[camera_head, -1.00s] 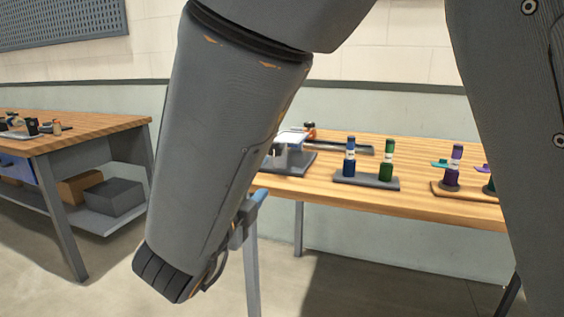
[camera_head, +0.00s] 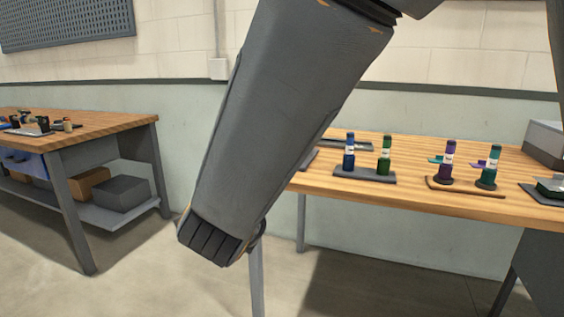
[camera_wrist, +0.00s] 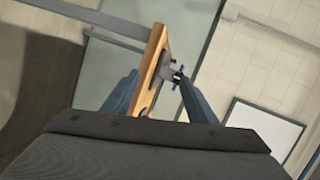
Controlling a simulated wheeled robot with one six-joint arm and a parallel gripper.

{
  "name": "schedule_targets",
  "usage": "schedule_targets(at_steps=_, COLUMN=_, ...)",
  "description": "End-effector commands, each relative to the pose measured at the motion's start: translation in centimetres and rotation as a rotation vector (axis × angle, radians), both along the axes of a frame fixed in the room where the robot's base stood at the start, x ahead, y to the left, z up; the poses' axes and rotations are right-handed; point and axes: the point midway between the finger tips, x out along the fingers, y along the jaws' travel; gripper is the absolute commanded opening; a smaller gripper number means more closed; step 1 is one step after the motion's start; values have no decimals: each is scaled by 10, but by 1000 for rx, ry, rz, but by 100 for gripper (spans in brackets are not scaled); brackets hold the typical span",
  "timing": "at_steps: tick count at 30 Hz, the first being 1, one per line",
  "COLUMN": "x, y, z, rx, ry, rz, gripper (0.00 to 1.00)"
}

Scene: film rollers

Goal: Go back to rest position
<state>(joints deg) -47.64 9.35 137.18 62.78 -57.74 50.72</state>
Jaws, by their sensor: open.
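My grey arm crosses the middle of the head view, its lower end hanging in front of the near-left end of the workbench (camera_head: 420,197). My gripper (camera_wrist: 158,76) shows in the wrist view as two blue-grey fingers spread apart, with no object seen held between them. The tilted wooden bench edge (camera_wrist: 150,65) and a small dark item lie beyond the fingers. In the head view, my gripper's fingers are hidden behind the arm. Blue (camera_head: 349,152) and green (camera_head: 385,154) rollers stand upright on a dark tray (camera_head: 345,175).
A grey box (camera_head: 546,142) is at the right end. A second bench (camera_head: 100,122) stands at left, with boxes on its lower shelf. Open floor lies between the benches.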

Motion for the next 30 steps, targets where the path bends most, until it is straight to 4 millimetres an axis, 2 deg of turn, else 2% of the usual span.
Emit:
schedule_targets(at_steps=4, x=-1, y=10, z=-11, rx=-88, ry=109, rz=169, gripper=52)
schedule_targets(at_steps=7, x=-10, y=17, z=-22, rx=-188, ry=201, rz=333, gripper=52)
schedule_targets(at_steps=11, x=-35, y=16, z=-39, rx=-342, ry=321, rz=553, gripper=52)
schedule_targets(at_steps=14, x=-63, y=5, z=-53, rx=-472, ry=411, rz=722, gripper=52)
schedule_targets(at_steps=17, x=-95, y=-14, z=-67, rx=-600, ry=506, rz=885, gripper=52)
schedule_targets(at_steps=21, x=-141, y=-52, z=-83, rx=-769, ry=636, rz=1089, gripper=52)
schedule_targets(at_steps=30, x=-212, y=-125, z=-94, rx=-982, ry=850, rz=1360, gripper=52)
